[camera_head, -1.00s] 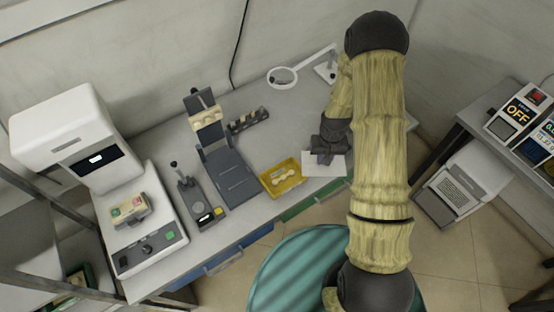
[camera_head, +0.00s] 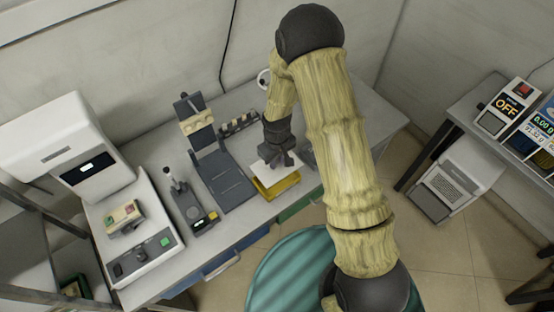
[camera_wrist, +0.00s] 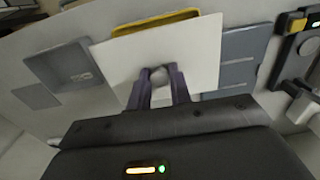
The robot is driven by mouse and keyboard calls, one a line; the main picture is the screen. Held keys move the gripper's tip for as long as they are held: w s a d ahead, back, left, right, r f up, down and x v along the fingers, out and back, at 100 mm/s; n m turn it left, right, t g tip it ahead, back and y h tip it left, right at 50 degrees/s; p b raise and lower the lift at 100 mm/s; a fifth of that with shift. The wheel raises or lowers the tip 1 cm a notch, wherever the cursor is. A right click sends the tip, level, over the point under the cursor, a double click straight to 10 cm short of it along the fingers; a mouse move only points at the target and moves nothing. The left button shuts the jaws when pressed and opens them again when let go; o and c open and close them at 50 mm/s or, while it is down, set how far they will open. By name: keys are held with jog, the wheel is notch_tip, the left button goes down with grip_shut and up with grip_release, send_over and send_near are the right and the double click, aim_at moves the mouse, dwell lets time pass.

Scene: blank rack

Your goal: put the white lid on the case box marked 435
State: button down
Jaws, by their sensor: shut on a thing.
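The white lid (camera_head: 268,172) is a flat square plate. My gripper (camera_head: 283,162) is shut on the lid's small knob and holds the lid roughly level above the yellow box (camera_head: 283,187). In the wrist view the lid (camera_wrist: 195,50) fills the middle, and my gripper (camera_wrist: 159,78) pinches the knob. The yellow box's rim (camera_wrist: 150,23) shows past the lid's edge; the lid hides its inside. I cannot tell whether lid and box touch. A grey box (camera_wrist: 58,62) to the left bears a small marking too blurred to read.
A dark grey stand (camera_head: 225,182), a device with a lever (camera_head: 190,205) and a white machine (camera_head: 145,240) stand to the left on the bench. A dark rack (camera_head: 238,124) lies behind. The bench's front edge is close to the yellow box.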

aim_at(277, 169)
jog(key=shift+f, duration=0.15)
jog(key=shift+f+b, duration=2.2)
jog(key=shift+f, duration=0.6)
jog(key=shift+f+b, duration=0.65)
jog(key=shift+f, duration=0.1)
jog(key=c, duration=1.2)
grip_release()
notch_tip(277, 169, up, 17)
jog(key=shift+r+b, duration=0.2)
jog(key=shift+b, duration=0.9)
jog(key=shift+d, duration=0.1)
